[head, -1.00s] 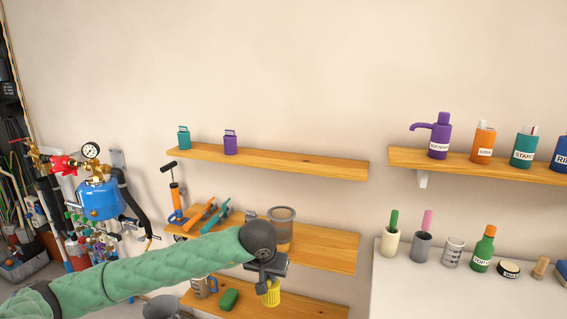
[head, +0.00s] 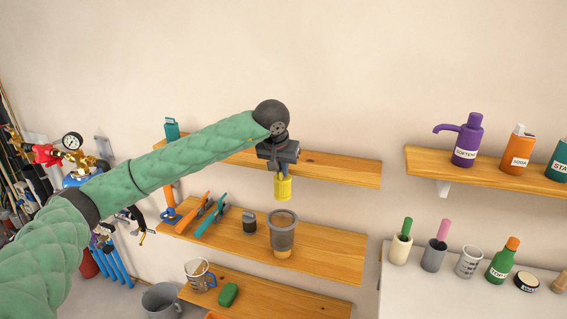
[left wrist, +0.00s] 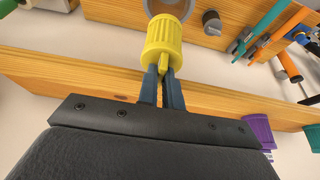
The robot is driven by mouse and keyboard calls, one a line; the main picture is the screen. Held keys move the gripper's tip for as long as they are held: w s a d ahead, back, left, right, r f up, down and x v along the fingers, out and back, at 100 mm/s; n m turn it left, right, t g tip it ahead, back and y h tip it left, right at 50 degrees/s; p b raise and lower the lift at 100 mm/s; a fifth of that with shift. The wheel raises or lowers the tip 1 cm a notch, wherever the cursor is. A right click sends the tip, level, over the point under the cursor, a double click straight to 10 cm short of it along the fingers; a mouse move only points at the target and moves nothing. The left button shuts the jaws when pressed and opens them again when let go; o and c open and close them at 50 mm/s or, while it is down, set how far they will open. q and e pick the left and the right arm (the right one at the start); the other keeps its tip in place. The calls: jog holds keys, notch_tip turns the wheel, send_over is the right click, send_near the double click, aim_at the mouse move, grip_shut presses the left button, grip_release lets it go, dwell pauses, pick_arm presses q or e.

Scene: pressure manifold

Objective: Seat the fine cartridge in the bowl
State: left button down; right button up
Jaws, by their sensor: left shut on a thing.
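My left gripper (head: 280,170) is shut on a yellow ribbed cartridge (head: 282,189), which hangs upright below the fingers. The cartridge also shows in the left wrist view (left wrist: 168,42), with the fingers (left wrist: 164,78) on its stem. The bowl (head: 283,232), a grey see-through cup with an amber base, stands upright on the middle wooden shelf. The cartridge is apart from the bowl, a little above its rim in the head view. The bowl's rim (left wrist: 176,5) shows partly in the left wrist view, partly covered by the cartridge. My right gripper is not in view.
The upper shelf (head: 335,168) lies close behind the gripper. A small dark cylinder (head: 249,222) stands left of the bowl on the middle shelf (head: 330,258). Blue and orange tools (head: 205,212) lie further left. The shelf right of the bowl is clear.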

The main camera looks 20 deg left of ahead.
aim_at(281, 199)
pick_arm(q)
jog(key=shift+s+f, duration=0.2)
jog(key=shift+f, duration=0.25)
jog(key=shift+w+a+f, duration=0.1)
jog(key=shift+w+f, duration=0.05)
jog(key=shift+f, duration=1.6)
jog(key=shift+f+b, duration=0.3)
jog(key=shift+f, duration=1.3)
notch_tip(281, 199, down, 2)
jog(key=shift+f, duration=0.6)
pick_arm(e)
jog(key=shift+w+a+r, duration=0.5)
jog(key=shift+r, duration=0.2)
